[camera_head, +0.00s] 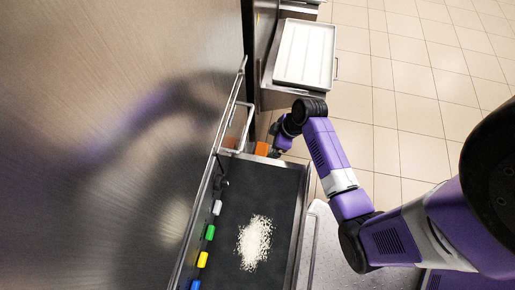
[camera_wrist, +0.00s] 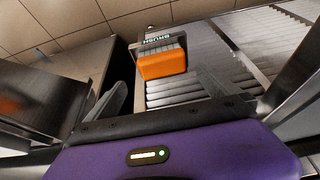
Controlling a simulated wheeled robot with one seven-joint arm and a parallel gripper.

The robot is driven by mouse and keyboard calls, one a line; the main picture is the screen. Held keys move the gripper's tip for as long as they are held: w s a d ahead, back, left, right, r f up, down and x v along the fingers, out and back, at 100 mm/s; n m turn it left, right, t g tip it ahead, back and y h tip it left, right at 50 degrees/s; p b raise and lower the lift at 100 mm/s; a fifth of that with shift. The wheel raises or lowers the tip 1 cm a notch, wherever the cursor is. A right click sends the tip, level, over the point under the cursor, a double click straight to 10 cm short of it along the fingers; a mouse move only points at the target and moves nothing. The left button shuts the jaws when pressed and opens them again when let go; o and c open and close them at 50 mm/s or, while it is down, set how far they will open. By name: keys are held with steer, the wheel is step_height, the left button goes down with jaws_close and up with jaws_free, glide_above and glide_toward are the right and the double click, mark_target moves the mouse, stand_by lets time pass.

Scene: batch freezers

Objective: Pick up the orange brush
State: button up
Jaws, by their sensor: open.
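The orange brush (camera_wrist: 163,64) shows in the wrist view as an orange block with a grey upper part, in front of a holder labelled "BRUSH". In the head view the orange brush (camera_head: 262,148) is at the far end of the dark counter, beside my gripper (camera_head: 275,150). In the wrist view my gripper (camera_wrist: 163,98) is open, with its fingers apart to the left and right below the brush. Nothing is visibly held between them. The gripper's fingertips are small and partly hidden in the head view.
A dark counter (camera_head: 270,200) bears a pile of pale grains (camera_head: 254,243). White, green, yellow and blue knobs (camera_head: 210,232) line its left side, next to a metal rail (camera_head: 208,180). A white tray (camera_head: 305,52) stands beyond. Tiled floor lies open at right.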

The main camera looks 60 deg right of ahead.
mark_target(262, 152)
steer(key=shift+b+x, duration=0.55)
steer(key=shift+x, duration=3.35)
steer(key=shift+s+a, duration=0.1)
steer(key=shift+a, duration=0.05)
steer(key=c, duration=1.2)
steer(key=shift+c, duration=0.3)
steer(key=shift+r, duration=0.1)
step_height(262, 152, up, 20)
steer(key=p, duration=0.3)
